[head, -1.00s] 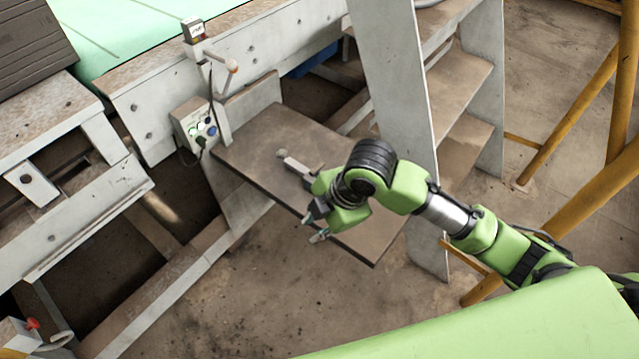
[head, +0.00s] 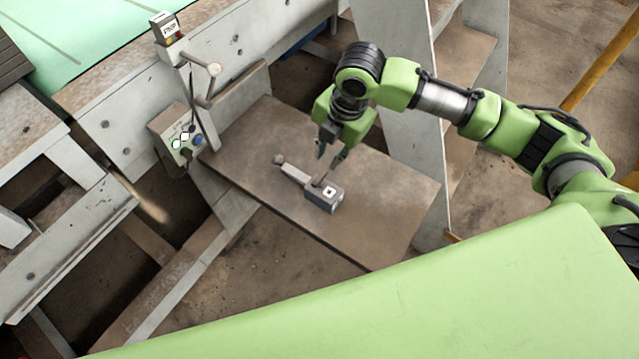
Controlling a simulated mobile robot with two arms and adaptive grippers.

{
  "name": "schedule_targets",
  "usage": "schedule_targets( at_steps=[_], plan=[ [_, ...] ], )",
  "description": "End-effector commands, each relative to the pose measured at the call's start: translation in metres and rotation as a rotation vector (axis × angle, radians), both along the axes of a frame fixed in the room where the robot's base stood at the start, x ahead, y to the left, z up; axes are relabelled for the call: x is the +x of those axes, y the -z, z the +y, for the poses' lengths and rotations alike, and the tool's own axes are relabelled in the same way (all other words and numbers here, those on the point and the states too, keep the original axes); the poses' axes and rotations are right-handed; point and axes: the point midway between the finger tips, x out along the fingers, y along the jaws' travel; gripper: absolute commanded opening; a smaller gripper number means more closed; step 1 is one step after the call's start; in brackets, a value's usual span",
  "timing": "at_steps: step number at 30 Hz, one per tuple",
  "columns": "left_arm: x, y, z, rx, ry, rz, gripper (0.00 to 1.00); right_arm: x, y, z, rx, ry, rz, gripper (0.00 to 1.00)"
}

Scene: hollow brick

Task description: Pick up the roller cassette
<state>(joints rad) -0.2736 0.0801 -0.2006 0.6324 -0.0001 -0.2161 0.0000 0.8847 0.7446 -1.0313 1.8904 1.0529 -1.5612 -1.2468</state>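The roller cassette appears to be the small dark grey block (head: 325,199) lying on the brown table plate (head: 385,215). A white square marker with a dark centre is on its top. A pale bar runs from it up and left to a small round knob. My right gripper (head: 321,169) is above and just behind the block, with its fingers pointing down and spread apart. It looks empty; whether a fingertip touches the pale bar I cannot tell. My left gripper is not in view.
A grey upright panel (head: 385,40) stands behind my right arm. The plate's right part is clear.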

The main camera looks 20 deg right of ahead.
Motion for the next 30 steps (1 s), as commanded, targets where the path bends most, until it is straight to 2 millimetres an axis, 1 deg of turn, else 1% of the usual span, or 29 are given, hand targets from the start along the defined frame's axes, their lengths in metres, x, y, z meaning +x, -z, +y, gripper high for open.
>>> schedule_targets(
  at_steps=[1, 3, 6, 8, 11, 14, 16, 19, 21, 24, 27, 30],
  plan=[
    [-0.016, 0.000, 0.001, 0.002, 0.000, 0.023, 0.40, 0.000, 0.011, 0.002, 0.000, 0.000, 0.005, 0.21],
    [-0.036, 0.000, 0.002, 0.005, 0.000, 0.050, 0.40, 0.003, 0.025, 0.003, 0.000, 0.000, 0.005, 0.21],
    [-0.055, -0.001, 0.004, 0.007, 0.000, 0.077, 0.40, 0.006, 0.042, 0.006, 0.001, 0.001, 0.004, 0.21],
    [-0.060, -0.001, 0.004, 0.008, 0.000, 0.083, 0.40, 0.008, 0.049, 0.006, 0.001, 0.002, 0.001, 0.21],
    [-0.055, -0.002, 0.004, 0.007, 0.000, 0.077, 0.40, 0.009, 0.057, 0.007, 0.002, 0.001, 0.000, 0.21],
    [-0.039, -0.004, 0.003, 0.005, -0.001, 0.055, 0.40, 0.010, 0.063, 0.007, 0.000, 0.001, 0.002, 0.21],
    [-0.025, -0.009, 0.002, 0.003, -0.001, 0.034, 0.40, 0.011, 0.070, 0.008, 0.000, 0.001, 0.002, 0.21],
    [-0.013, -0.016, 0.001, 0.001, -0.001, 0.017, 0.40, 0.012, 0.085, 0.009, 0.000, 0.002, 0.004, 0.21],
    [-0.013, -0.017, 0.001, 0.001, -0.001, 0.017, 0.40, 0.015, 0.096, 0.010, 0.000, 0.001, 0.002, 0.21],
    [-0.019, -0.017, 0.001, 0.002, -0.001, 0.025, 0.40, 0.016, 0.106, 0.011, 0.002, 0.001, 0.000, 0.21],
    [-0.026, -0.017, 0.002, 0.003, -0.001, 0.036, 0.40, 0.017, 0.111, 0.011, 0.000, 0.001, -0.001, 0.21],
    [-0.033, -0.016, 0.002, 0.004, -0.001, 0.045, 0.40, 0.017, 0.111, 0.011, 0.000, 0.000, -0.001, 0.21]
  ],
)
